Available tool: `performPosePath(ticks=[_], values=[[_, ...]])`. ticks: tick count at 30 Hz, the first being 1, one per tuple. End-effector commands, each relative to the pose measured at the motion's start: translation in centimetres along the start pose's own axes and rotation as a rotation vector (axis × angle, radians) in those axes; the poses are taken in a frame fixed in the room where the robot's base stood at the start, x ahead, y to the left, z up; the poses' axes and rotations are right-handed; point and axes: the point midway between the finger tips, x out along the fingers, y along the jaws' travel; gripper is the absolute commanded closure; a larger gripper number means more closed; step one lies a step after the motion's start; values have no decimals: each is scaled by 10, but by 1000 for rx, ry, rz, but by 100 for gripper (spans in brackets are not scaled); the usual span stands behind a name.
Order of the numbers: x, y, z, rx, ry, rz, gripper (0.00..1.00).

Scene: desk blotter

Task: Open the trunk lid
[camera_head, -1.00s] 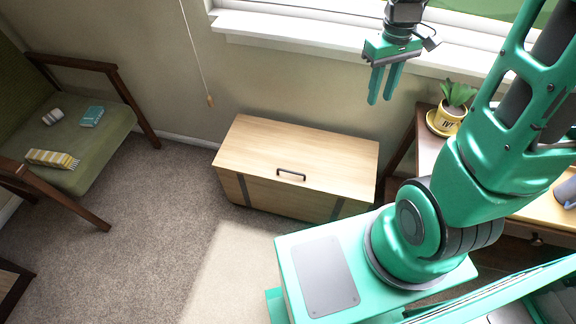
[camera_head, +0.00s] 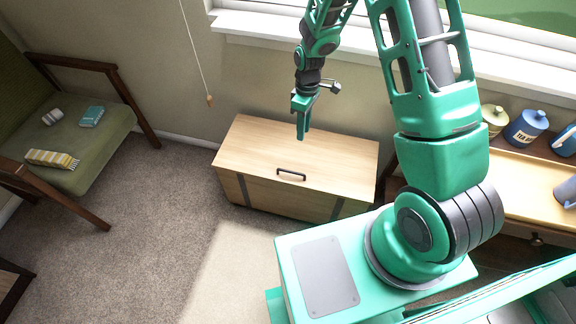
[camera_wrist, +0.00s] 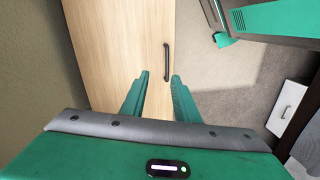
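The trunk is a light wood box with dark straps, standing on the carpet against the wall. Its lid (camera_head: 330,158) is closed, with a dark bar handle (camera_head: 291,174) near the front edge. My gripper (camera_head: 301,134) is above the lid, behind the handle in the head view, with its fingers pointing down. In the wrist view, my gripper (camera_wrist: 158,82) is open and empty. The handle (camera_wrist: 167,61) shows ahead of the fingers, near the right fingertip, and the lid (camera_wrist: 125,40) lies beneath. The handle is not between the fingers.
A green armchair (camera_head: 70,165) with small items on its seat stands at the left. The window sill (camera_head: 250,24) runs above the trunk. A wooden desk (camera_head: 520,185) with canisters is at the right. The carpet (camera_head: 170,215) left of the trunk is clear.

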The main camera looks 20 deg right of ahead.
Motion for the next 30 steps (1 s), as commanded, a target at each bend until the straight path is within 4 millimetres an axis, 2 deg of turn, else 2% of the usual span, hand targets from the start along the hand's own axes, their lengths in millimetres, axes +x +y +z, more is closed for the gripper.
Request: performPosePath(ticks=[1,6,9,17,30], values=[[16,-4,-7,-31,-3,-11,72],[54,-14,-27,-122,5,-35,72],[67,-19,-33,-153,9,-43,72],[85,-22,-37,-172,12,-48,72],[157,-26,-37,-171,10,-50,72]])
